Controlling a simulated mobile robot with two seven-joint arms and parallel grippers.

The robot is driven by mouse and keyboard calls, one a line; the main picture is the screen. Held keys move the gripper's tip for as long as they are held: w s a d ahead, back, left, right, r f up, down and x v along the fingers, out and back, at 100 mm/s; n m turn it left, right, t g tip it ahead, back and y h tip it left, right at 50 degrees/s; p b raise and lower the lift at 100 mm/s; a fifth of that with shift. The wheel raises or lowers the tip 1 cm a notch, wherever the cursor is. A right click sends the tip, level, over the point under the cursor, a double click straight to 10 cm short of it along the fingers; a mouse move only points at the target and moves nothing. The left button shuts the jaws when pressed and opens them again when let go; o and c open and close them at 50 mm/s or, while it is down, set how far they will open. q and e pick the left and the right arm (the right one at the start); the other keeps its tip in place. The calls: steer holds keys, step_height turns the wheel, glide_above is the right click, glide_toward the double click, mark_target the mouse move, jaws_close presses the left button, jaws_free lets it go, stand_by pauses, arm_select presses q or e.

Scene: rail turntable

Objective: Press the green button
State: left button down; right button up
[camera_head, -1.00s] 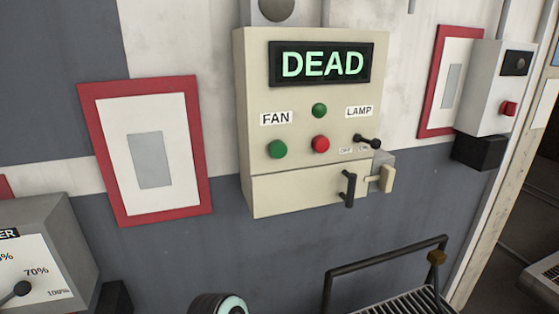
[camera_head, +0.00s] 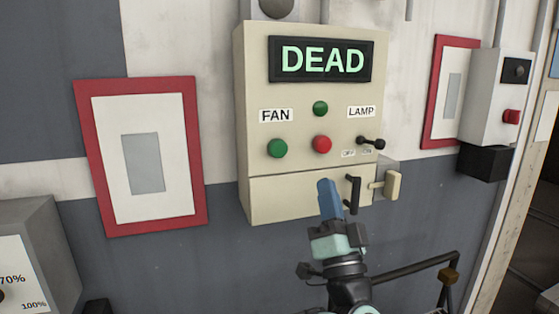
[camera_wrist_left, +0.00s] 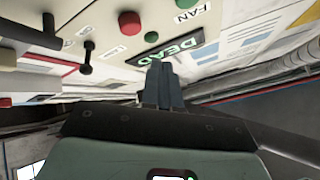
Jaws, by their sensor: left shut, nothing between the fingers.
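A beige control box (camera_head: 305,208) with a lit DEAD display (camera_head: 320,60) hangs on the wall. A large green button (camera_head: 277,148) sits below the FAN label, left of a red button (camera_head: 322,144). My left gripper (camera_head: 328,185) is shut and empty, pointing up in front of the box's lower part, below the red button and right of the large green one. In the wrist view the shut fingers (camera_wrist_left: 163,85) appear apart from the buttons; the green button (camera_wrist_left: 187,3) shows at the top edge.
A black toggle (camera_head: 371,142) is under the LAMP label (camera_head: 361,112). A black handle (camera_head: 353,194) and a beige lever (camera_head: 391,185) stick out at the lower right. A grey box with a red button (camera_head: 511,117) is farther right.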

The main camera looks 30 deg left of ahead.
mark_target(278, 149)
arm_select(q)
steer(key=s+a+r+n+g+y, duration=0.1)
steer(key=s+r+n+g+y, duration=0.3)
steer(key=s, duration=0.1)
steer(key=shift+a+r+g+y, duration=0.3)
steer(key=shift+r, duration=0.05)
steer(key=shift+w+a+p, duration=0.65)
steer(key=shift+w+a, duration=0.75)
steer(key=shift+a, duration=0.3)
steer(key=shift+w+a+p, duration=0.6)
steer(key=shift+w+a, duration=0.8)
steer(key=shift+a, duration=0.25)
steer(key=shift+w+a, duration=0.1)
steer(key=shift+w+a, duration=0.2)
